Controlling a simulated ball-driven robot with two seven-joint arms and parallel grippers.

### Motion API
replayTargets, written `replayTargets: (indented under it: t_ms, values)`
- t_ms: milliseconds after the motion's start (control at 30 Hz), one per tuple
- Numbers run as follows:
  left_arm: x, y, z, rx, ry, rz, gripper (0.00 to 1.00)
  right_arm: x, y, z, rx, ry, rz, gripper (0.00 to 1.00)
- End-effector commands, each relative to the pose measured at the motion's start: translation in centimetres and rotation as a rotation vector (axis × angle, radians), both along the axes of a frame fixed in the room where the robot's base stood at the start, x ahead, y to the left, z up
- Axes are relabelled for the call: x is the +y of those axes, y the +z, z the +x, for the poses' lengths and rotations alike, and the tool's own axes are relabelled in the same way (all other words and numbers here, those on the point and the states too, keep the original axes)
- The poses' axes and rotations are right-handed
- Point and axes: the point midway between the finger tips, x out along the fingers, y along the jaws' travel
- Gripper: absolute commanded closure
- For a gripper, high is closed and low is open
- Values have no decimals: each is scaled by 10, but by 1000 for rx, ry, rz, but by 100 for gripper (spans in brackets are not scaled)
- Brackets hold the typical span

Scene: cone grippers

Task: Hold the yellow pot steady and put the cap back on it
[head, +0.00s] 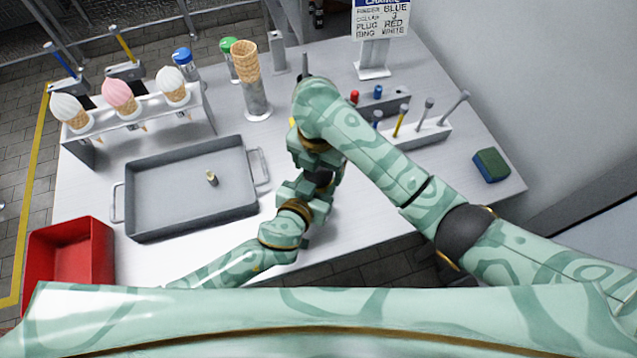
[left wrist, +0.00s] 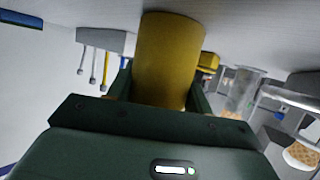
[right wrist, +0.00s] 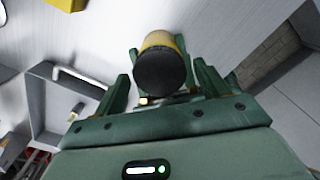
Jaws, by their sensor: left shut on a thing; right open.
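The yellow pot (left wrist: 168,60) stands between the fingers of my left gripper (left wrist: 160,88), which is shut on it. In the right wrist view the pot (right wrist: 160,40) has a dark round end (right wrist: 160,74) facing the camera. It looks like a dark cap, but I cannot tell how firmly it sits. My right gripper (right wrist: 163,76) is open, its fingers on either side of this dark end. In the head view my arms hide the pot and both grippers' fingertips.
A grey tray (head: 150,224) holds a small beige piece (head: 211,177). A red bin (head: 98,252), a cone rack (head: 160,124), a tool rack (head: 432,135) and a sponge (head: 491,166) stand around. A yellow block (left wrist: 210,62) sits behind the pot.

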Motion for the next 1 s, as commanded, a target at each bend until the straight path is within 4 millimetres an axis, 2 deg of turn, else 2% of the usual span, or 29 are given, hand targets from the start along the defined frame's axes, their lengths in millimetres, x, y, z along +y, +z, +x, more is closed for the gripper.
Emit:
replayTargets:
  t_ms: [167,200,300,367,567,833,1000]
  values:
    - [0,-1,0,3,0,1,100,0,0,0,0,0,-1,26]
    - [0,-1,0,3,0,1,100,0,0,0,0,0,-1,29]
    - [0,-1,0,3,0,1,100,0,0,0,0,0,-1,56]
    - [0,-1,0,3,1,1,100,0,0,0,0,0,-1,71]
    - [1,-1,0,3,1,1,100,0,0,0,0,-20,-1,72]
    - [1,-1,0,3,2,1,100,0,-1,-1,-3,-497,-3,72]
    - [1,-1,0,3,2,1,100,0,-1,0,-5,-600,-4,72]
